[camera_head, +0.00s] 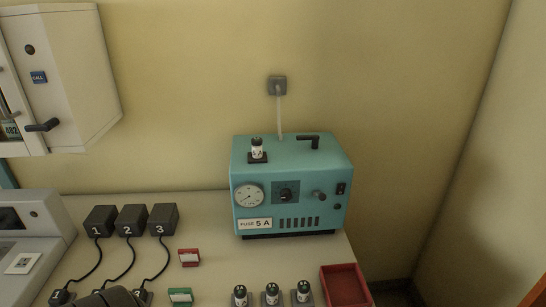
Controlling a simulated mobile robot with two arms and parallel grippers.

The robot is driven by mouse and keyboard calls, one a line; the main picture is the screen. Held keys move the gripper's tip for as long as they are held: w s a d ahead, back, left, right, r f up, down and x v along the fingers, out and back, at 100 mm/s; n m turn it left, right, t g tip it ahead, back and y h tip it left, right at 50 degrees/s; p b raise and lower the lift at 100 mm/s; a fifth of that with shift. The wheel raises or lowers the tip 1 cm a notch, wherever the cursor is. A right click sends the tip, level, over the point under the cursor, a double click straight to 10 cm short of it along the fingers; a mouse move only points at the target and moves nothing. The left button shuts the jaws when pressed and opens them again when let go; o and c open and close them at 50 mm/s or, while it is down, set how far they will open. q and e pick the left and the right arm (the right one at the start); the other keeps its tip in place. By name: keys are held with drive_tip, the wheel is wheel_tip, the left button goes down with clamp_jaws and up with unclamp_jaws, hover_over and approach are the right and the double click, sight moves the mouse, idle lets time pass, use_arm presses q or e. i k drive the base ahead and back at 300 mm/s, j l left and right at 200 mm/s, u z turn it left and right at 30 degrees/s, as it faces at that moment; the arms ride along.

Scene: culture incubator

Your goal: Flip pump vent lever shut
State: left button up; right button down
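The teal pump box (290,185) stands at the back right of the bench, against the wall. Its front has a round gauge (249,195), a dark knob (286,194), a small grey lever or stub (320,195), a black switch (341,188) and a "FUSE 5 A" label (255,224). A black bent lever (311,141) sits on its top at the right. Which of the two is the vent lever, I cannot tell. Neither gripper's fingers show. A dark rounded shape at the bottom left edge may be part of my arm.
A white and black fuse (257,150) stands on the pump top. Several similar fuses (272,293) stand at the front, beside a red tray (344,286). Black adapters (131,220) with cables lie at left.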

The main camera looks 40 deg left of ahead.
sight(320, 196)
drive_tip(key=u, duration=1.55)
